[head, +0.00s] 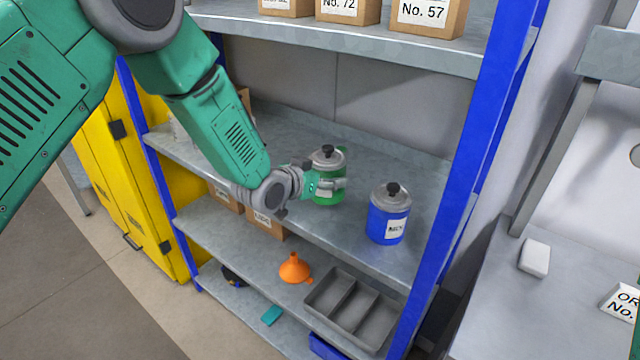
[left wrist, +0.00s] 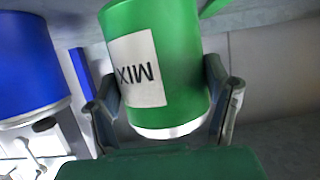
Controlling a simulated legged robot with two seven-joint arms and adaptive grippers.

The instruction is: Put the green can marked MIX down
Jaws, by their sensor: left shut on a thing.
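The green can marked MIX (head: 330,168) has a grey lid with a black knob and is at the middle shelf. My left gripper (head: 322,187) is shut around its body from the left. In the left wrist view the green can (left wrist: 165,50) fills the middle, with its label upside down, and the left gripper's fingers (left wrist: 162,80) lie on both sides of it. The can looks upright. Its base is close to the shelf, but I cannot tell whether it touches. My right gripper is not in view.
A blue can (head: 389,215) stands on the middle shelf (head: 280,135), right of the green can. A blue post (head: 470,170) bounds the shelf at right. Cardboard boxes (head: 428,18) sit above. An orange funnel (head: 294,268) and grey tray (head: 352,308) are below.

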